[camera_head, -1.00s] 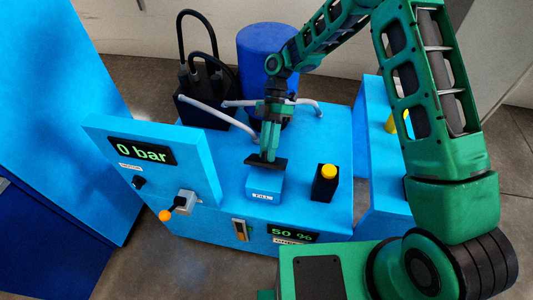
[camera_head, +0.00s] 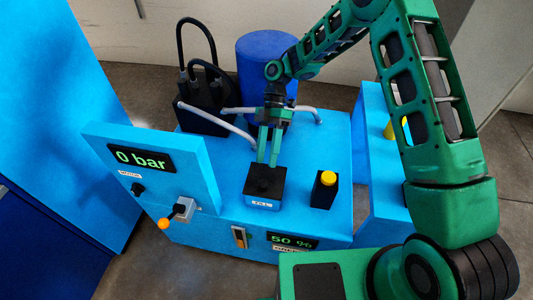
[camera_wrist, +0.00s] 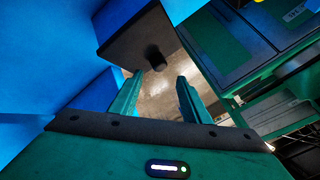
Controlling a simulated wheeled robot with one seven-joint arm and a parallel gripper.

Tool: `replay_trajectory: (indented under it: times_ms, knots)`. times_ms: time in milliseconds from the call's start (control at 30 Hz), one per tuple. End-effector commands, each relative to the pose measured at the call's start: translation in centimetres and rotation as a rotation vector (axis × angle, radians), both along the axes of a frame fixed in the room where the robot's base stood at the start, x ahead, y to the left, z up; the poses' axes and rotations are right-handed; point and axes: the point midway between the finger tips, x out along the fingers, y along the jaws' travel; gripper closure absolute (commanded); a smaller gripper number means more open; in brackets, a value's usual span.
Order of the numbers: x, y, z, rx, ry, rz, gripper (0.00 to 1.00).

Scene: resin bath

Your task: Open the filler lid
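The filler lid (camera_head: 265,178) is a flat black plate with a small dark knob on top. It lies over the small blue labelled filler box (camera_head: 263,204) on the machine's blue top, and no gap shows. My gripper (camera_head: 268,163) is just behind and above the lid, fingers pointing down, apart and empty. In the wrist view, the dark lid (camera_wrist: 135,38) and its knob (camera_wrist: 155,57) show beyond the spread green fingers (camera_wrist: 157,85). The knob is not between the fingers.
A black box with a yellow knob (camera_head: 328,178) stands right of the filler. A panel reading 0 bar (camera_head: 140,157) and an orange-tipped lever (camera_head: 165,223) are on the left. Grey pipes (camera_head: 230,127) and a dark blue drum (camera_head: 267,62) stand behind.

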Motion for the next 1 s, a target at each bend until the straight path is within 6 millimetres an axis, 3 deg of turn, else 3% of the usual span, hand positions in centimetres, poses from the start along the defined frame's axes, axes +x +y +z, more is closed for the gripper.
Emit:
replay_trajectory:
  times_ms: [167,367,800,1000]
  knots:
    - [0.0,0.0,0.7,0.000,0.000,0.000,0.57]
    - [0.3,0.0,3.9,0.002,-0.003,-0.001,0.57]
    - [-5.8,5.2,8.7,0.002,0.000,0.002,0.57]
    - [-7.7,6.8,10.2,0.000,0.000,0.000,0.57]
